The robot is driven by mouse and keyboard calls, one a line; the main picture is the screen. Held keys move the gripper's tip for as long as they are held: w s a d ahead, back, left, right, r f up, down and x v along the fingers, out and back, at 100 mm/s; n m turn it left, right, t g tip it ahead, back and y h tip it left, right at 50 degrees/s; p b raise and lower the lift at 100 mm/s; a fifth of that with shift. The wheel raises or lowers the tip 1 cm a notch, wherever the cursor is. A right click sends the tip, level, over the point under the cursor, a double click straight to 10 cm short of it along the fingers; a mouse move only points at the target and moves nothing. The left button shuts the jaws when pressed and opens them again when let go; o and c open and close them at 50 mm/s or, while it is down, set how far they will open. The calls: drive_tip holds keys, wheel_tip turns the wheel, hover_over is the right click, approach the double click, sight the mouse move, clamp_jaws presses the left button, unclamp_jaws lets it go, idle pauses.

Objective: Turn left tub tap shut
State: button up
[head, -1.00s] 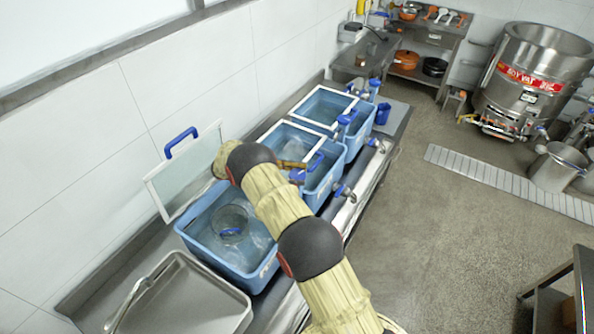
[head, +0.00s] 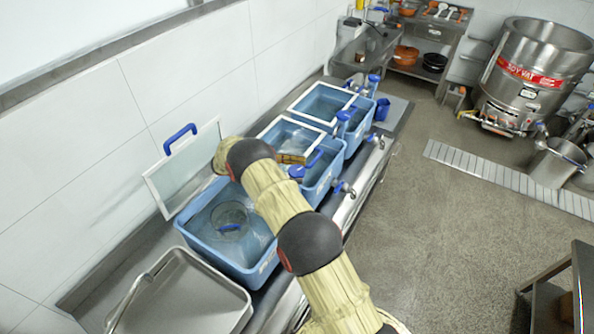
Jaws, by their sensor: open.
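The left tub (head: 197,246) is a light blue open tub on the steel counter, with water and a round clear vessel (head: 229,217) with a blue part inside. Its tap does not show; my arm covers the tub's right front side. My tan arm with dark joints reaches up from the bottom, across the left tub's right side. My gripper does not show, so its distance to the tap cannot be told.
A white-framed lid with a blue handle (head: 181,138) leans against the wall behind the left tub. A steel tray (head: 190,300) lies at the front left. A blue cup (head: 382,109) stands beyond the tubs. Open floor (head: 440,240) lies to the right.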

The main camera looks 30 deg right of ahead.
drive_tip(key=b, duration=0.2)
drive_tip(key=shift+f+t+b, duration=0.25)
drive_tip(key=shift+t+b, duration=0.05)
drive_tip(key=shift+b, duration=0.1)
drive_tip(key=n+t+h+b, duration=0.2)
drive_tip(key=b, duration=0.6)
drive_tip(key=shift+t, duration=0.3)
drive_tip(key=shift+n+t+b, duration=0.3)
drive_tip(key=shift+b, duration=0.25)
